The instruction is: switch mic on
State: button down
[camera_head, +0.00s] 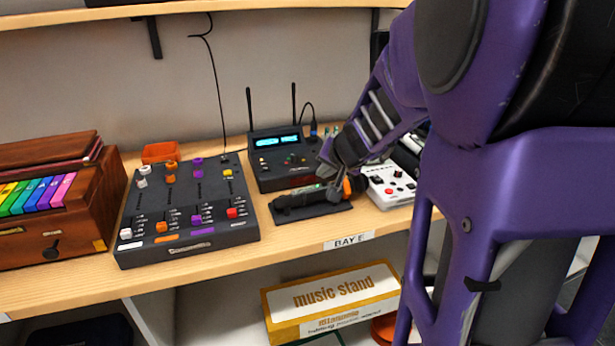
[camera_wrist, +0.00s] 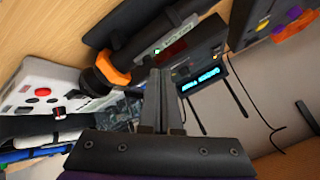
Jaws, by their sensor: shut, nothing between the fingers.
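A black handheld mic (camera_head: 292,199) with an orange ring lies on its side on a dark flat stand near the shelf's front edge. In the wrist view the mic (camera_wrist: 135,46) runs diagonally across the top, with a pale strip on its body beside the orange ring. A small greenish patch shows on it in the head view; the switch's position is too small to tell. My gripper (camera_head: 334,190) is shut and empty, its tips at or just above the mic near the orange ring. In the wrist view the shut fingers (camera_wrist: 158,74) point at the mic's side; contact is unclear.
A black receiver (camera_head: 282,171) with two antennas and a lit blue display stands right behind the mic. A black mixer (camera_head: 190,239) is at left, and a white device (camera_head: 389,186) close at right. An upper shelf (camera_head: 200,11) runs overhead.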

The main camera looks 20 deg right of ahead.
notch_tip(320, 180, up, 6)
jog(key=p, duration=0.5)
jog(key=shift+a, duration=0.2)
